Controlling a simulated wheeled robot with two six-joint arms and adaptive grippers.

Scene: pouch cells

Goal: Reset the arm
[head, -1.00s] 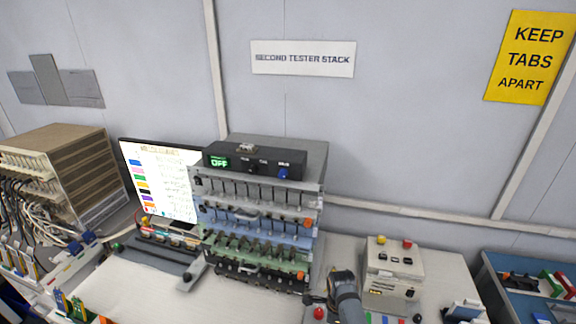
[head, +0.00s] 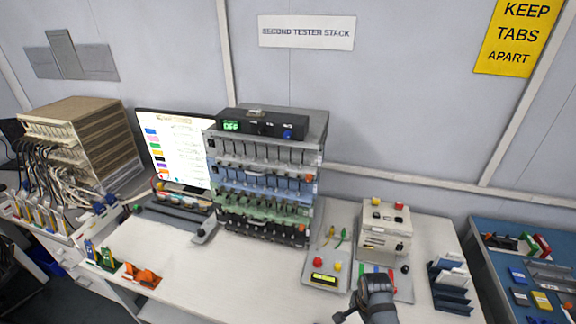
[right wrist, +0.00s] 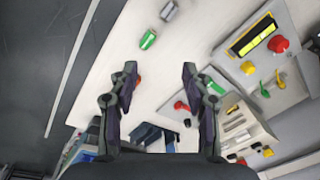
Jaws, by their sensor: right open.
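My right arm, dark and rounded, comes in at the bottom of the head view, in front of the light box with red and yellow buttons (head: 385,230). Its fingertips are not clear there. In the right wrist view my right gripper (right wrist: 160,80) is open, with its two dark fingers apart and nothing between them. White tabletop lies beyond the fingertips. My left gripper is in neither view.
The tester stack (head: 262,180) stands mid-table beside a lit screen (head: 175,150). A panel with a yellow display (head: 324,279) and a dark blue rack (head: 452,285) flank my arm. A green cylinder (right wrist: 148,39) lies past the fingers. The front-left tabletop (head: 160,245) is mostly clear.

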